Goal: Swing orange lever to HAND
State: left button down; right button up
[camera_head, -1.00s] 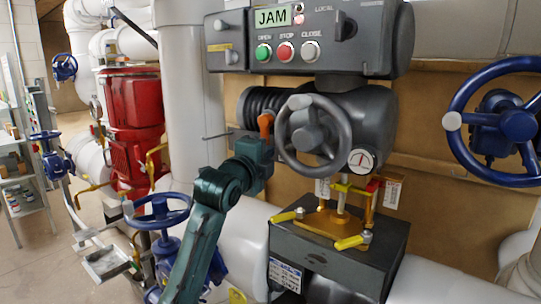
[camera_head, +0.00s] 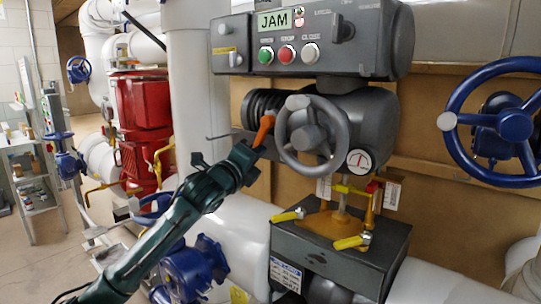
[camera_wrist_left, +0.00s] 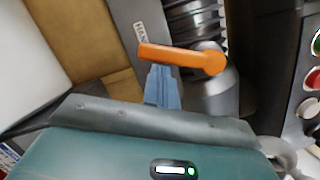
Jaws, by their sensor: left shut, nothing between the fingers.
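The orange lever (camera_head: 263,131) sits on the dark grey actuator, left of its grey handwheel (camera_head: 312,132). In the head view its free end points down and a little left. In the left wrist view the lever (camera_wrist_left: 180,56) lies across the picture, its pivot at the right and its free end near a HAND label (camera_wrist_left: 140,33). My left gripper (camera_head: 250,150) is shut and empty, reaching up from the lower left to the lever's free end. In the wrist view its blue-grey fingertips (camera_wrist_left: 160,72) are right at the lever's lower edge; I cannot tell whether they touch.
The control box (camera_head: 300,45) above shows JAM beside green, red and white buttons. A blue handwheel (camera_head: 513,124) is at the right. A white vertical pipe (camera_head: 194,90) and red machine (camera_head: 146,130) stand left. Yellow-handled parts (camera_head: 350,242) sit below.

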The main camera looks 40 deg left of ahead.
pick_arm(q)
jog(key=shift+w+a+r+m+t+h, duration=0.1)
jog(key=shift+a+m+t+h, duration=0.1)
jog(key=shift+a+m, duration=0.45)
jog(key=shift+s+a+r+m+t+h, duration=0.1)
jog(key=shift+a+r+m+t+h, duration=0.1)
jog(key=shift+m, duration=0.8)
jog(key=shift+w+a+r+m+t+h, duration=0.1)
jog(key=shift+a+m+h, duration=0.1)
jog(key=shift+a+m, duration=0.45)
pick_arm(e)
jog(key=shift+s+d+f, duration=0.1)
jog(key=shift+s, duration=0.2)
pick_arm(q)
jog(key=shift+d+m, duration=0.15)
jog(key=shift+m, duration=0.15)
pick_arm(e)
jog(key=shift+w, duration=0.2)
pick_arm(q)
jog(key=shift+f, duration=0.15)
